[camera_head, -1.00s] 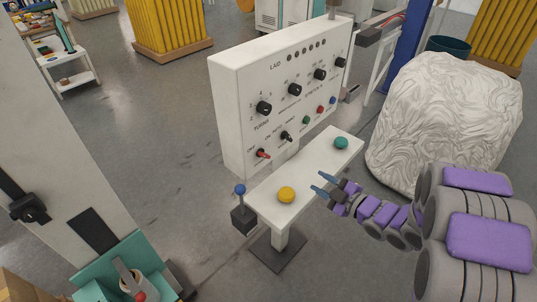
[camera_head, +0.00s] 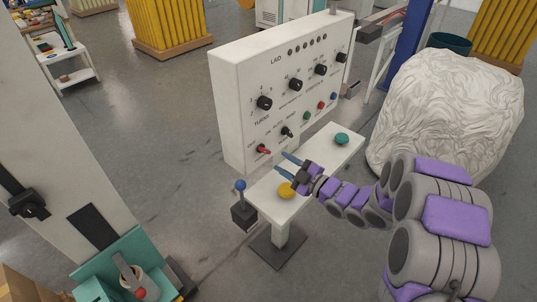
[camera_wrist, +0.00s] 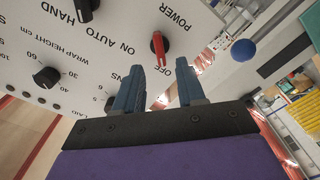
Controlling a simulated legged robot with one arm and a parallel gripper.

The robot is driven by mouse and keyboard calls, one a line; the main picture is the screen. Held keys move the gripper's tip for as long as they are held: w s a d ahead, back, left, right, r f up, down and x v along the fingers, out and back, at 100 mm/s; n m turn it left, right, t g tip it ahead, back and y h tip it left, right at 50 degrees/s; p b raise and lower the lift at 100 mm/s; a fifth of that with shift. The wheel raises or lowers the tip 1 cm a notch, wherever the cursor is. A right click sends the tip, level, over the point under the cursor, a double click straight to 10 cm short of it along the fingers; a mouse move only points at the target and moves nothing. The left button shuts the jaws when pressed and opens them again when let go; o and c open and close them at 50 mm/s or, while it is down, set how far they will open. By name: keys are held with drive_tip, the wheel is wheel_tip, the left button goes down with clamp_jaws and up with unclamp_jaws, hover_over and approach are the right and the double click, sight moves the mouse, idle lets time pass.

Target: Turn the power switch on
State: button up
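The power switch is a red-pointer rotary knob (camera_head: 263,149) at the lower left of the white control panel (camera_head: 240,90). In the wrist view the red switch (camera_wrist: 159,48) sits between the words ON and OFF, below the word POWER, just beyond my fingertips. My gripper (camera_head: 285,167) is over the white shelf in front of the panel, with its blue fingers pointing toward the switch. In the wrist view my gripper (camera_wrist: 158,80) is open and empty, its two fingers apart with the switch past the gap between them. No contact with the switch shows.
A yellow button (camera_head: 286,190) and a green button (camera_head: 341,139) sit on the shelf (camera_head: 312,158). A blue-topped joystick (camera_head: 240,187) stands at its left end. A black hand/auto knob (camera_head: 287,132) is beside the switch. A large white wrapped bale (camera_head: 440,120) stands right.

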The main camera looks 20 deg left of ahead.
sight(267, 153)
drive_tip(key=x, duration=0.6)
drive_tip(key=shift+a+f+b, duration=0.1)
drive_tip(key=shift+f+b, duration=0.05)
drive_tip(key=shift+b, duration=0.2)
drive_tip(key=shift+w+a, duration=0.25)
drive_tip(key=shift+a, duration=0.25)
drive_tip(key=c, duration=0.7)
